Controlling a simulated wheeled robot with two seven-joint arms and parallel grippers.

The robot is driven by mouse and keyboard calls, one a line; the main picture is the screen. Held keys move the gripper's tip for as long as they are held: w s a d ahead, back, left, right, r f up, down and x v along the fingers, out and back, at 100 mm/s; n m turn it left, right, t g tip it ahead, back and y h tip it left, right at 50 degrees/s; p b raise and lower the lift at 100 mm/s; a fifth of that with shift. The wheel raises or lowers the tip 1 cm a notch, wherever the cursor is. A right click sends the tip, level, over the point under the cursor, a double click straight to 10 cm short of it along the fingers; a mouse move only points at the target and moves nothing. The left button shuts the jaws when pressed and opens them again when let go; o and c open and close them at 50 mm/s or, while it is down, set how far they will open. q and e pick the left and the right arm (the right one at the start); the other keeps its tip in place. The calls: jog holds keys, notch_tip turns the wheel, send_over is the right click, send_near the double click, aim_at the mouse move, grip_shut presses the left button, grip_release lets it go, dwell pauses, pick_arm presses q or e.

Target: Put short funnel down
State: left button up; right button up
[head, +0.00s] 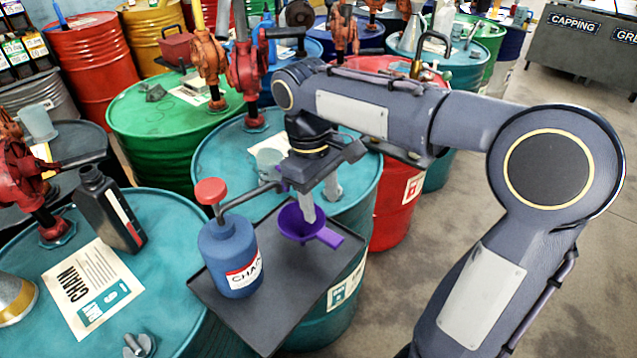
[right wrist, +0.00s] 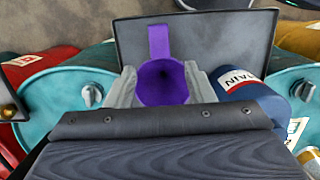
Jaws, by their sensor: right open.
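The short purple funnel (head: 301,226) is upright at the dark tray (head: 238,318), right of the blue pump can, its flat handle pointing right. It appears to rest on the tray, though its base is hidden. My right gripper (head: 307,206) is over it, fingers pointing down. In the right wrist view, the open fingers stand either side of the funnel (right wrist: 161,82), with its handle pointing to the far side. The right finger is very close to it; I cannot tell whether it touches. My left gripper is not in view.
The blue pump can (head: 229,258) with red knob and spout stands close left of the funnel. A teal drum (head: 335,322) is beneath the tray. A black bottle (head: 108,210) and paper sheet (head: 92,290) are on the left drum. Concrete floor lies right.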

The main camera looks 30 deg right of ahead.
jog(key=s+a+f+m+t+y, duration=0.1)
jog(key=s+f+m+t+y, duration=0.1)
jog(key=s, duration=0.5)
jog(key=s+a+f+m+t+y, duration=0.1)
jog(key=s+f+m+t+y, duration=0.1)
jog(key=s+f+m+t, duration=0.2)
jog(key=s+t, duration=0.1)
jog(key=s, duration=0.2)
jog(key=shift+s+a, duration=0.35)
jog(key=shift+a, duration=0.05)
dwell(1.8)
